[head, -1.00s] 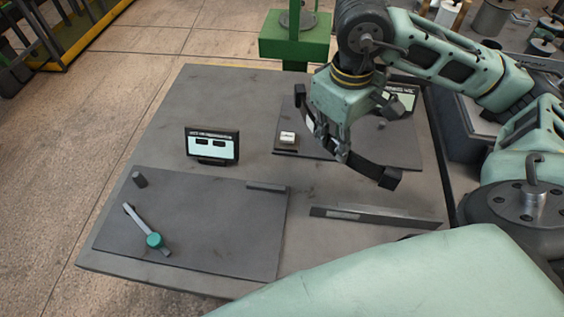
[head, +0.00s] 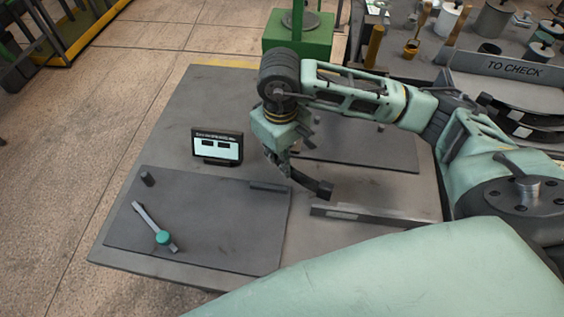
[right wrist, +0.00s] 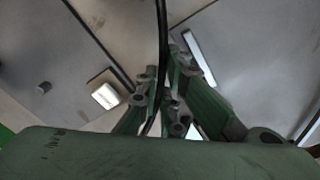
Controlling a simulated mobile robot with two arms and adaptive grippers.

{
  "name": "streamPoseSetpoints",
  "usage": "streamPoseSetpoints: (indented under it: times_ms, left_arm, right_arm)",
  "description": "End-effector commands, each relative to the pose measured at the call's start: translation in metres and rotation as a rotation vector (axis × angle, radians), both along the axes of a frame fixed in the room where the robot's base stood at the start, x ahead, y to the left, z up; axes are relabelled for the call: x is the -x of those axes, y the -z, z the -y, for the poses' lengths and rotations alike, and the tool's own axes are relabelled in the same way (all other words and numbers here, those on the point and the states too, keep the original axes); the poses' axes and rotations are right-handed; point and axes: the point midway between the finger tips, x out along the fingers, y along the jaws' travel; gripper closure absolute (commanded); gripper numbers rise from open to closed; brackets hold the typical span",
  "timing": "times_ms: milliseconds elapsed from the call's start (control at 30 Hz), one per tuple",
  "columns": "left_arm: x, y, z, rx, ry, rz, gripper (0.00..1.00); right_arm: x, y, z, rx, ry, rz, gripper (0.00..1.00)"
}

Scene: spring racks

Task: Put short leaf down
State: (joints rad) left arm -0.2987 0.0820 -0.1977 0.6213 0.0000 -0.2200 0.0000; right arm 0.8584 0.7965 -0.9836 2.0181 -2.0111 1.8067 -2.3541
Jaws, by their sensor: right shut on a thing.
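The short leaf, a dark curved strip with a block at its end (head: 310,182), hangs from my right gripper (head: 285,158) in the head view. The gripper is shut on it and holds it over the middle of the table, near the inner edge of the back plate (head: 375,157). In the right wrist view the leaf shows edge-on as a thin dark strip (right wrist: 163,35) running up from between the green fingers (right wrist: 163,105). The leaf's other end is hidden behind the gripper in the head view. My left gripper is not in view.
A small display (head: 217,147) stands left of the gripper. The front-left plate (head: 210,225) carries a lever with a teal knob (head: 163,238) and a small post (head: 147,179). A long bar (head: 375,218) lies at right. A "TO CHECK" rack (head: 515,69) stands at back right.

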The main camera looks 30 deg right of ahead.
Motion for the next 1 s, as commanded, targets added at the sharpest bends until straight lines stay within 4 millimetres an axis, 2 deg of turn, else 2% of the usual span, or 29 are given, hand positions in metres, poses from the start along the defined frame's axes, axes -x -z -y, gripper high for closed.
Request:
streamPoseSetpoints:
  times_ms: [100,267,667,700,767,1000]
  left_arm:
    - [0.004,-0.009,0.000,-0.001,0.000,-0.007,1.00]
    - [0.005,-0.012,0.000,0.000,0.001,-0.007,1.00]
    - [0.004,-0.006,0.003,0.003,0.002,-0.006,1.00]
    - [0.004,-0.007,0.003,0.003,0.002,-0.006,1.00]
    - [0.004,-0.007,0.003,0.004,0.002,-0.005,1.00]
    - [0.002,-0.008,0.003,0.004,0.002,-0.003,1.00]
  right_arm:
    - [0.001,0.014,0.000,0.001,0.000,-0.004,1.00]
    - [0.000,0.028,0.001,0.001,-0.001,0.000,1.00]
    - [0.000,0.033,0.001,0.000,-0.001,0.003,1.00]
    - [0.001,0.034,0.001,0.001,-0.001,-0.002,0.92]
    - [0.001,0.033,0.001,0.001,-0.001,-0.002,0.87]
    - [0.001,0.033,0.001,0.001,-0.001,-0.002,0.86]
